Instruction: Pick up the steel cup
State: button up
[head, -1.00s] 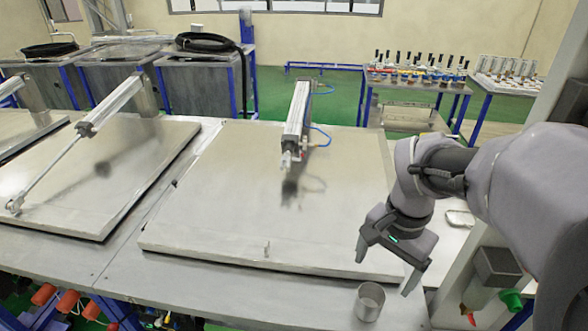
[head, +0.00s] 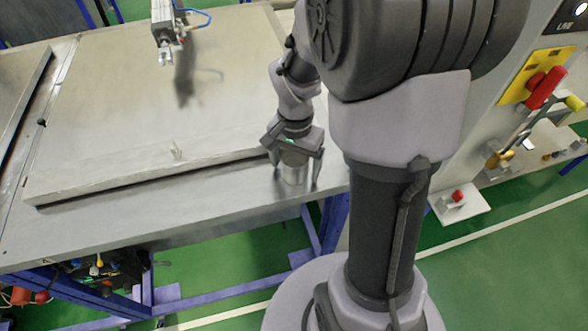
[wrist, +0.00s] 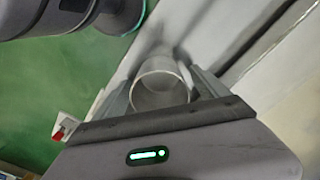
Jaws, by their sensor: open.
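The steel cup (head: 293,174) stands upright on the metal table near its front edge, below my gripper in the head view. My gripper (head: 294,184) is open, with one finger on each side of the cup. In the wrist view the cup (wrist: 161,84) shows its round open mouth between the two fingers of my gripper (wrist: 160,88). My gripper's palm hides the near part of the cup. I cannot tell whether either finger touches it.
A large metal lid (head: 130,110) lies on the table to the left, with a pneumatic cylinder (head: 165,22) above its far part. A control panel with a red and yellow switch (head: 540,88) stands at the right. The table's front strip (head: 170,210) is clear.

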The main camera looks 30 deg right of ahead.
jog(key=c, duration=1.5)
jog(key=shift+r, duration=0.1)
